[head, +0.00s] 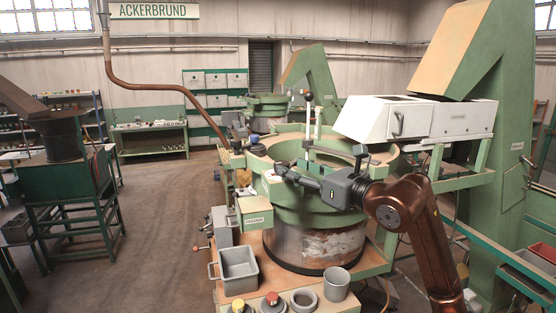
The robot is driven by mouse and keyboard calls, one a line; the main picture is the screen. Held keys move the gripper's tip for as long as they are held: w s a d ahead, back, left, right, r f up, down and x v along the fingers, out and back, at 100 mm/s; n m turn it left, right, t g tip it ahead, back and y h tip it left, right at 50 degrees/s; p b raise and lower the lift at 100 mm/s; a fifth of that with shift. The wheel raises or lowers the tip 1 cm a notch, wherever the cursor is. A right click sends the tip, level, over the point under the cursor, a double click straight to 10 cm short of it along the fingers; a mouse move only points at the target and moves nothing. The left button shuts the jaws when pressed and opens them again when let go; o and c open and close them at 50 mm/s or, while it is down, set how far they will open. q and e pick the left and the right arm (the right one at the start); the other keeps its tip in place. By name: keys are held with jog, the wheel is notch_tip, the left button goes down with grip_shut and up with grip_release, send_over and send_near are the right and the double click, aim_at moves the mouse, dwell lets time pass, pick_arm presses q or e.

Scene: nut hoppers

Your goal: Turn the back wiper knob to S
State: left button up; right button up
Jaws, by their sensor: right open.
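My right gripper (283,172) reaches in from the right over the green round hopper bowl (388,168). Its dark fingers point left, at the bowl's left rim, and are open with nothing seen between them. A dark round knob (254,139) shows on the bowl's back left rim, behind and left of the fingertips and apart from them. Its lettering is too small to read, and I cannot tell for sure that it is the back wiper knob. A post with a black ball top (309,97) stands over the bowl's far side. My left gripper is not in view.
A grey bin (239,268), a grey cup (337,283), a yellow button (238,305) and a red button (271,301) sit on the bench front. A white chute box (405,118) overhangs the bowl's right. Open floor lies to the left.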

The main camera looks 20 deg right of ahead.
aim_at(282, 163)
jog(key=shift+w+a+r+p, duration=0.1)
jog(key=shift+a+r+p, duration=0.2)
jog(key=shift+r, duration=0.05)
jog(key=shift+p+x, duration=0.5)
jog(key=shift+x, duration=0.35)
jog(key=x, duration=0.2)
jog(key=shift+w+f, duration=0.2)
jog(key=shift+w, duration=0.35)
jog(key=shift+s+r, duration=0.15)
jog(key=shift+s, duration=0.35)
jog(key=shift+w, duration=0.35)
jog(key=c, duration=0.3)
jog(key=shift+s+a, duration=0.1)
jog(key=c, duration=0.7)
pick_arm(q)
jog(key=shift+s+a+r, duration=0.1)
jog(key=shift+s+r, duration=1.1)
pick_arm(e)
grip_shut()
